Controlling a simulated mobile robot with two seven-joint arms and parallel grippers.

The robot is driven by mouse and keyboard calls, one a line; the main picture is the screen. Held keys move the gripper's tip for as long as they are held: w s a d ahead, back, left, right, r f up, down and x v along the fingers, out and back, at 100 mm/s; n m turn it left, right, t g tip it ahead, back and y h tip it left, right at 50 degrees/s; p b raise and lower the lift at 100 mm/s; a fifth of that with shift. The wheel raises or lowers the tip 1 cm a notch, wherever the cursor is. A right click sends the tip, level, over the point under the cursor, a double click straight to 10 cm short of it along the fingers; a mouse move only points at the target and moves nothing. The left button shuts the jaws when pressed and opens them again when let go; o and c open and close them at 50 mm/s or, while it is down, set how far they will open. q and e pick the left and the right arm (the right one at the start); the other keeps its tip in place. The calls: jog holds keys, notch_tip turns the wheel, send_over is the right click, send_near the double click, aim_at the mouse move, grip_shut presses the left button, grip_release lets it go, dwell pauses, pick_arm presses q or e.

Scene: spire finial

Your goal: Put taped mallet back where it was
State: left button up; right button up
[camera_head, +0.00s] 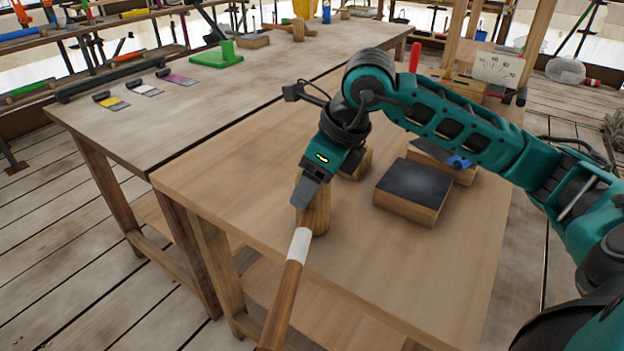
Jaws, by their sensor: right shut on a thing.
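The taped mallet shows as a brown handle (281,308) with a white tape band (299,245), sloping from the lower picture edge up to my right gripper. My right gripper (306,193) points down near the front left part of the near table and is shut on the mallet. A light wooden cylinder (319,215) shows right behind the fingertips; I cannot tell whether it is the mallet's head or a separate piece. The fingers hide the upper end of the handle, and its lower end is out of frame. My left gripper is not in view.
A wooden block with a dark top (415,185) lies right of the gripper on the near table (400,285). Another block with a blue item (459,162) is behind it. The long table at left holds colored scrapers (177,77) and a green stand (217,56). The near table's front right is clear.

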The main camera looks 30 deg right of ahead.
jog(key=o, duration=0.9)
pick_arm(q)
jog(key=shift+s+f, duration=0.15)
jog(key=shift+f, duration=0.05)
pick_arm(e)
jog(key=o, duration=0.4)
jog(key=shift+r+p, duration=0.3)
pick_arm(q)
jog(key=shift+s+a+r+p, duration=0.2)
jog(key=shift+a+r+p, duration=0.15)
jog(key=shift+p, duration=0.4)
pick_arm(e)
jog(key=v, duration=1.1)
jog(key=shift+s+r, duration=0.15)
jog(key=shift+r, duration=0.15)
